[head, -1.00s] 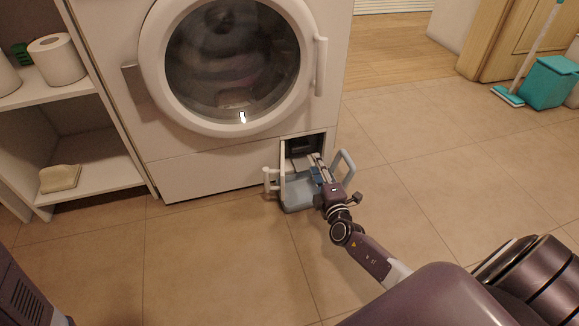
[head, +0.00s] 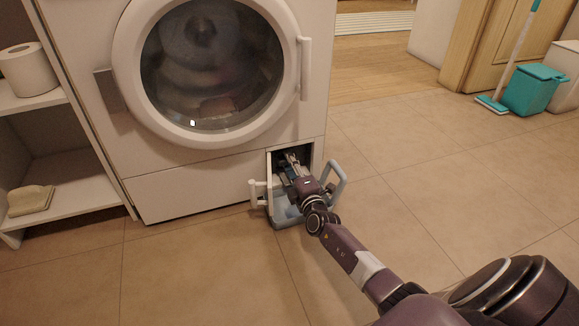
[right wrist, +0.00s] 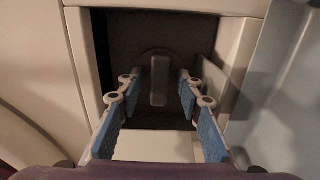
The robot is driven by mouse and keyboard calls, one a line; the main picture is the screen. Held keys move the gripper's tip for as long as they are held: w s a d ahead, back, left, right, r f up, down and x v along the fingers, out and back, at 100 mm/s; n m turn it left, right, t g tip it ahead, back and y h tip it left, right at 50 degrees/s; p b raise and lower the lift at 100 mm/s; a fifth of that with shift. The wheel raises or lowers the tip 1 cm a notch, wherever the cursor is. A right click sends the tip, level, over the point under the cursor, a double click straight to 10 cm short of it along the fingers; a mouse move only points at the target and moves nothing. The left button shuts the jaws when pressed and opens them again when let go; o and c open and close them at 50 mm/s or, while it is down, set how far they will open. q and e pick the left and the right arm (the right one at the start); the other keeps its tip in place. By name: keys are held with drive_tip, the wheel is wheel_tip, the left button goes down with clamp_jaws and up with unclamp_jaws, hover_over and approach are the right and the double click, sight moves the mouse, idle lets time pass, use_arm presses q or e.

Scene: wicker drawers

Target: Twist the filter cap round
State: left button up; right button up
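The filter cap (right wrist: 159,80) shows in the right wrist view as a dark round piece with an upright grey grip bar, set in the back of a dark recess low on the washing machine (head: 225,170). My right gripper (head: 292,165) reaches into that recess in the head view. In the right wrist view its two blue-padded fingers are apart, one on each side of the grip bar, with visible gaps. In the head view the cap is hidden behind the gripper. My left gripper is in neither view.
A blue-grey basin (head: 287,220) with raised handles stands on the floor under the recess, below my right gripper. A white shelf (head: 75,185) stands to the left. A teal bin (head: 533,90) is far off right. The tiled floor between is clear.

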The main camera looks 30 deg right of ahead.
clamp_jaws()
drive_tip(key=shift+n, duration=0.3)
drive_tip(key=n, duration=0.3)
drive_tip(key=shift+n, duration=0.4)
drive_tip(key=n, duration=0.3)
drive_tip(key=shift+n, duration=0.3)
drive_tip(key=n, duration=0.5)
drive_tip(key=shift+p, duration=0.35)
drive_tip(key=n+p, duration=0.1)
drive_tip(key=n, duration=0.4)
drive_tip(key=shift+n, duration=0.3)
